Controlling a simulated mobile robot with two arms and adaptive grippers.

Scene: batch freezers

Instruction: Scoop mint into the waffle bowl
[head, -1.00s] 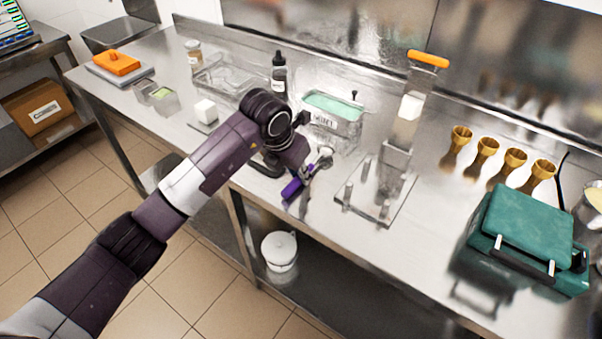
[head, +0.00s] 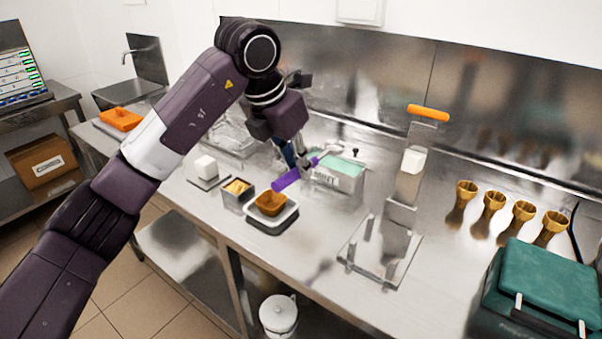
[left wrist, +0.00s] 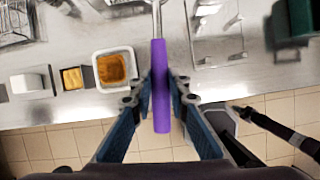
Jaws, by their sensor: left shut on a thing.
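My left gripper (head: 302,165) is shut on the purple handle of a scoop (head: 290,180). The handle (left wrist: 160,85) lies between both fingers in the left wrist view. The scoop's metal head is over the near edge of a steel pan (head: 338,181) of pale green mint (head: 343,168); whether it touches the mint I cannot tell. The brown waffle bowl (head: 270,203) sits in a white square dish (head: 285,217) near the table's front edge, left of the pan. In the left wrist view the bowl (left wrist: 112,68) looks empty.
A small pan with yellow content (head: 238,188) and a white block (head: 206,167) stand left of the bowl. A metal stand with an orange handle (head: 428,113) is right of the mint. Several gold cups (head: 494,203) and a green case (head: 548,285) are further right.

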